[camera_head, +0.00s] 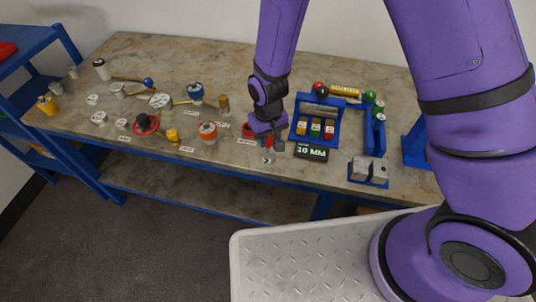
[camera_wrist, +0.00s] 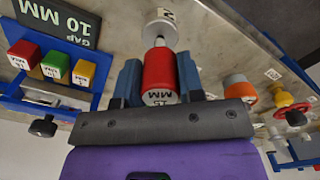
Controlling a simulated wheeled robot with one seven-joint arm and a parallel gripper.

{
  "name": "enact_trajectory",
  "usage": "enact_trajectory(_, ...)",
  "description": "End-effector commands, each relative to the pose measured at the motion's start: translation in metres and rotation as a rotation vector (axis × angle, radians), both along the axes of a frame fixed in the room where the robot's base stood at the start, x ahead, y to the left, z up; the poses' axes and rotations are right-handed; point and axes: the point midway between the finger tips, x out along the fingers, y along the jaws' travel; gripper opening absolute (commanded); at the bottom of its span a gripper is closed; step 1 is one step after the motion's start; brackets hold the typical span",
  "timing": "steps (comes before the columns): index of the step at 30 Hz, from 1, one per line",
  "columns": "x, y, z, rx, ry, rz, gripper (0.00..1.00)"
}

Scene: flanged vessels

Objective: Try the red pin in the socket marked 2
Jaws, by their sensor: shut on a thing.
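The red pin (camera_wrist: 159,72) is between the two blue fingers of my gripper (camera_wrist: 160,80), which is shut on it. Its printed end faces the wrist camera, and a short metal part shows at its far end. That end points at a pale round socket (camera_wrist: 158,30) with a mark like a turned 2 beside it. I cannot tell whether the metal part is inside the socket or only at its mouth. In the head view my gripper (camera_head: 268,143) is low over the table's front edge, by a small tag marked 2 (camera_head: 267,160), and hides most of the pin and socket.
A blue rack with red, yellow and green blocks (camera_head: 315,130) stands right of my gripper, behind a dark "GAP 10 MM" sign (camera_head: 311,151). An orange-banded vessel (camera_head: 208,132) is to the left. Several flanged parts crowd the table's left half. Grey blocks (camera_head: 369,171) sit at the right.

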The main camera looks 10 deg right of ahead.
Motion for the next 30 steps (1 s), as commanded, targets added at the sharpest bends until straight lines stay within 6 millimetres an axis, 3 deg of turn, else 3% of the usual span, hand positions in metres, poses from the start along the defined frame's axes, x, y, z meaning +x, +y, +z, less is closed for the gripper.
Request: enact_trajectory(30, 0.0002, 0.0001, -0.0061, 0.000, 0.000, 0.000, 0.09)
